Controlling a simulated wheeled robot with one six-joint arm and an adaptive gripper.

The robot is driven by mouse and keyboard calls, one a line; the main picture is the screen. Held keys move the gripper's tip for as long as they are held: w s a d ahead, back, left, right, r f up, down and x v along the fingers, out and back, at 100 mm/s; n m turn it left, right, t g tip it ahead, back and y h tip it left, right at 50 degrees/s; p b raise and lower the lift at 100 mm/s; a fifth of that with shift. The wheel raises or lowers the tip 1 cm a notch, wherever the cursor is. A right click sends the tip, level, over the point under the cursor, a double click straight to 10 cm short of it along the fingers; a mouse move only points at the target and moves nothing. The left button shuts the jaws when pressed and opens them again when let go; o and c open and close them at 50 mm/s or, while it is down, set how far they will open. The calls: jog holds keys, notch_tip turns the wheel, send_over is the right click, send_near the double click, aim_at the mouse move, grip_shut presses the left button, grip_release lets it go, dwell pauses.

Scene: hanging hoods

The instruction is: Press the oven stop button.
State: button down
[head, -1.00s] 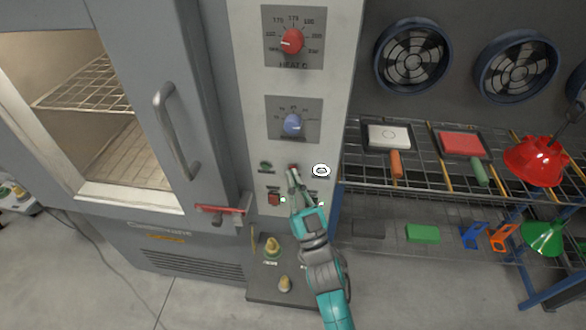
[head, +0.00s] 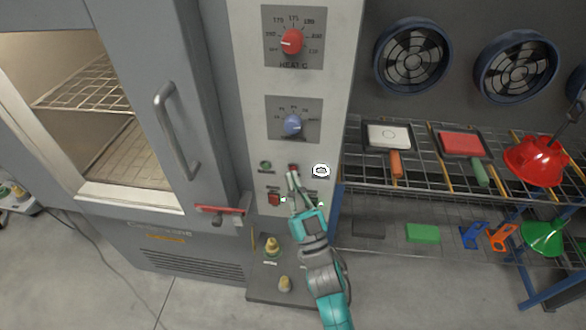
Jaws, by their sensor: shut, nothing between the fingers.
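The oven control panel (head: 245,95) is a tall pale panel beside the oven door. A small red button (head: 293,168) sits on it below the blue knob, with a small green button (head: 265,165) to its left. A larger red switch (head: 274,199) is lower left. None of their labels can be read clearly. My gripper (head: 292,177) is shut and empty, its tip just below the small red button. I cannot tell whether it touches the panel. The fingers and arm hide part of the panel's lower right.
The oven door handle (head: 176,130) juts out on the left, with a red latch (head: 219,209) below it. The red knob (head: 292,41) and blue knob (head: 292,124) protrude above.

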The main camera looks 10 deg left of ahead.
jog(key=shift+s, duration=0.3)
jog(key=shift+s+a, duration=0.1)
jog(key=shift+s, duration=2.4)
